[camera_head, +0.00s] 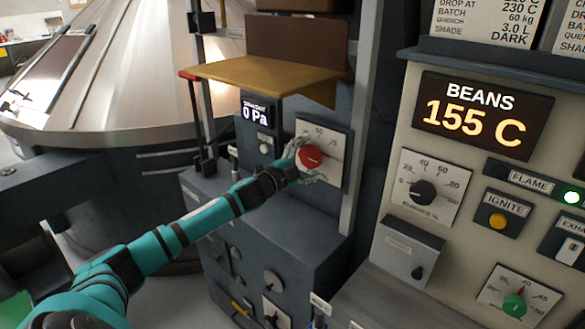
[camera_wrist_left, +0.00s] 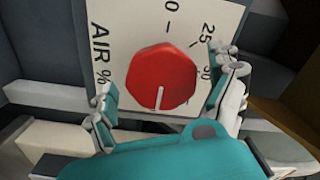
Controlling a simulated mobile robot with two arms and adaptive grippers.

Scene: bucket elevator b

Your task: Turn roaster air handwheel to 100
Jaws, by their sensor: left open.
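The red roaster air handwheel (camera_head: 312,156) sits on a white dial plate (camera_head: 335,140) in the middle of the head view. In the left wrist view the handwheel (camera_wrist_left: 162,75) is a faceted red knob on a plate (camera_wrist_left: 140,25) marked "AIR %", with 0, 25 and 50 visible. A white line on the knob points to the bottom of that view; the scale there is hidden. My left gripper (camera_head: 301,161) is open at the handwheel, with its fingers (camera_wrist_left: 165,82) on either side of the knob. I cannot tell whether they touch it. My right gripper is out of view.
A draught display (camera_head: 256,112) reading 0 Pa is left of the dial, under a brown and yellow shelf (camera_head: 262,72). A control panel at right has a BEANS display (camera_head: 484,115) at 155 C, a black knob (camera_head: 422,192) and a green knob (camera_head: 514,305).

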